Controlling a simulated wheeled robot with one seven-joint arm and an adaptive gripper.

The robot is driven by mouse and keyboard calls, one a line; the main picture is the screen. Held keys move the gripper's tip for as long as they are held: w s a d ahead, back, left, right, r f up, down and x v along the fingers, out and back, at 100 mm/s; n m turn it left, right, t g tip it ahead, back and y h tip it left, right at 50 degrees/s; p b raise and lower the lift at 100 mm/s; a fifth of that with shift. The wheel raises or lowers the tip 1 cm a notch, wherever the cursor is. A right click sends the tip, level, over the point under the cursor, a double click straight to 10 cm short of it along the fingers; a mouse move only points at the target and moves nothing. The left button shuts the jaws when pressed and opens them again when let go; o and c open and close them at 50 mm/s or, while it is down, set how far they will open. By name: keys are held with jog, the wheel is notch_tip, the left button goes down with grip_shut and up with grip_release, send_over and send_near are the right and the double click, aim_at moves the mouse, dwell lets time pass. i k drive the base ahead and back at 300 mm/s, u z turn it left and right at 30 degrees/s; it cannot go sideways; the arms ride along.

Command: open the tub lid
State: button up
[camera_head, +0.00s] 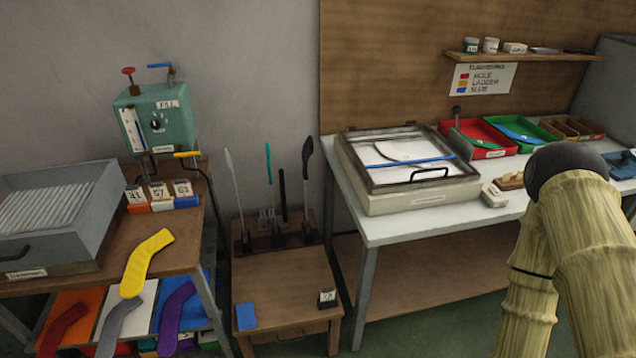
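A shallow cream box (420,202) with a dark-framed, see-through lid stands on the white-topped table; it looks like the tub. The lid (376,186) lies shut over it, with a black handle (429,172) at its front right. A blue strip and a dark curved line show on or under the lid; I cannot tell which. My arm shows at the right, clear of the box in the picture. My gripper is not in view.
A small pale block (494,195) and a brush sit right of the box. Red (470,148) and green trays stand behind. A low wooden stand (285,285) with upright tools is left of the table. A grey bin (60,210) and teal machine (160,118) are far left.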

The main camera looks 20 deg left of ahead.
aim_at(81, 241)
jog(key=z, duration=1.3)
jog(key=k, duration=1.15)
jog(key=u, duration=1.65)
jog(key=i, duration=0.5)
jog(key=u, duration=0.1)
